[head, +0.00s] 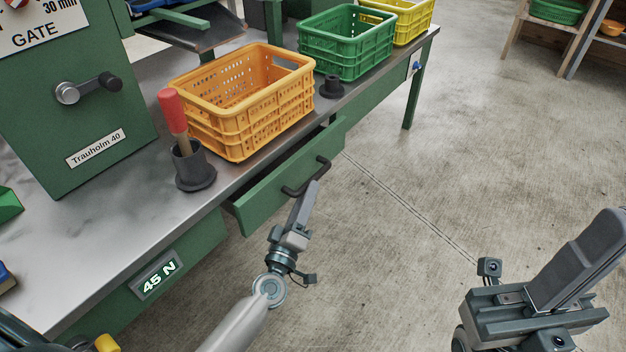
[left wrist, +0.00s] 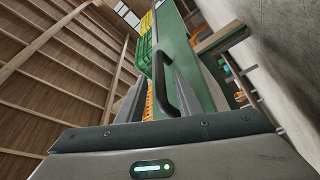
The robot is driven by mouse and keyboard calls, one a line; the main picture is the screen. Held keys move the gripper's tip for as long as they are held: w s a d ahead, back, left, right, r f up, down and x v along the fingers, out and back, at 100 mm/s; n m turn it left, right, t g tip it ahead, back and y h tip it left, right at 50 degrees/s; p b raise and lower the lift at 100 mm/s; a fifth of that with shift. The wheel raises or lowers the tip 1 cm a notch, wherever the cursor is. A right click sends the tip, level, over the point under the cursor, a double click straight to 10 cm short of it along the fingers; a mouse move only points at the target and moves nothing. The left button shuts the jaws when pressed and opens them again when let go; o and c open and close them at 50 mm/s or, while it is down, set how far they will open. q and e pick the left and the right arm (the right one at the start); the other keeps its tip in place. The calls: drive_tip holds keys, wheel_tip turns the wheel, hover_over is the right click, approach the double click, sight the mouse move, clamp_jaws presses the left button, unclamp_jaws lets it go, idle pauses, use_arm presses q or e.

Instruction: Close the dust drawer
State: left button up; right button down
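The dust drawer (head: 262,203) is a green drawer under the bench top, standing partly pulled out, with a narrow gap showing behind its front. Its black bar handle (head: 310,180) is on the front and also shows in the left wrist view (left wrist: 162,84). My left gripper (head: 309,190) is at the handle. In the left wrist view its two grey fingers (left wrist: 158,88) are apart, with the handle between them in the picture; contact cannot be told. My right gripper (head: 592,245) is at the lower right, away from the bench; its finger gap is not visible.
On the bench stand an orange crate (head: 232,128), a green crate (head: 345,58), a yellow crate (head: 408,25), a dark cup (head: 194,172) with a red-handled tool, and a green machine (head: 75,140). The concrete floor (head: 440,150) right of the bench is clear.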

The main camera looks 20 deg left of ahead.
sight(313, 177)
use_arm(q)
drive_tip(key=shift+x, duration=2.6)
clamp_jaws()
